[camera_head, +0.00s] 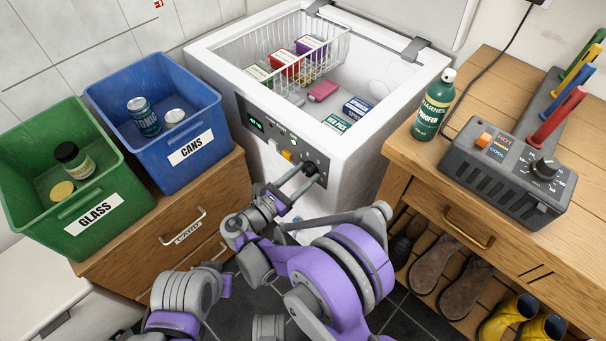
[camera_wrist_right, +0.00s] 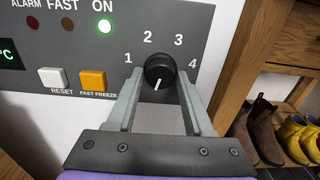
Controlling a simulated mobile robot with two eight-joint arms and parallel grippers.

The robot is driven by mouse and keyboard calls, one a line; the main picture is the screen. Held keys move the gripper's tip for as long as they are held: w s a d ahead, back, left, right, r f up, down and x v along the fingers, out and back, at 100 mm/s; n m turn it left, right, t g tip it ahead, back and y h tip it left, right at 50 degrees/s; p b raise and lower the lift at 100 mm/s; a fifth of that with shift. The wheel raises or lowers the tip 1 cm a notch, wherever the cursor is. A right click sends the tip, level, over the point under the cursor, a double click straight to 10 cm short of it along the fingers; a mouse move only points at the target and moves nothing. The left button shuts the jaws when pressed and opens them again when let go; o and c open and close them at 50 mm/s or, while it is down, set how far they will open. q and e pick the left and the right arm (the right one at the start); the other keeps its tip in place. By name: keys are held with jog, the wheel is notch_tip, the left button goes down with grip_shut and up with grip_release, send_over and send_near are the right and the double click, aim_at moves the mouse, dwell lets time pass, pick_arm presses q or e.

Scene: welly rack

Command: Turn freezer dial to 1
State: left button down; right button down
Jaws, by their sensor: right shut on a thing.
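The freezer dial (camera_wrist_right: 160,70) is a round black knob with a white pointer mark. It sits on the grey control panel (camera_wrist_right: 218,16) among the printed numbers 1 to 4. The mark points down and slightly left, away from all the numbers. My right gripper (camera_wrist_right: 160,76) is shut on the dial, one finger on each side. In the head view, the right gripper (camera_head: 304,175) reaches the dial (camera_head: 311,168) on the front of the white chest freezer (camera_head: 345,173).
An orange fast-freeze button (camera_wrist_right: 93,80) and white reset button (camera_wrist_right: 52,77) lie left of the dial. The ON light (camera_wrist_right: 104,26) glows green. A wooden bench (camera_head: 465,200) with boots stands right. Green (camera_head: 60,235) and blue (camera_head: 150,85) bins stand left.

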jog(key=n, duration=0.3)
jog(key=shift+d+r+n, duration=0.1)
jog(key=shift+n, duration=0.2)
dwell(0.3)
jog(key=shift+c, duration=1.4)
grip_release()
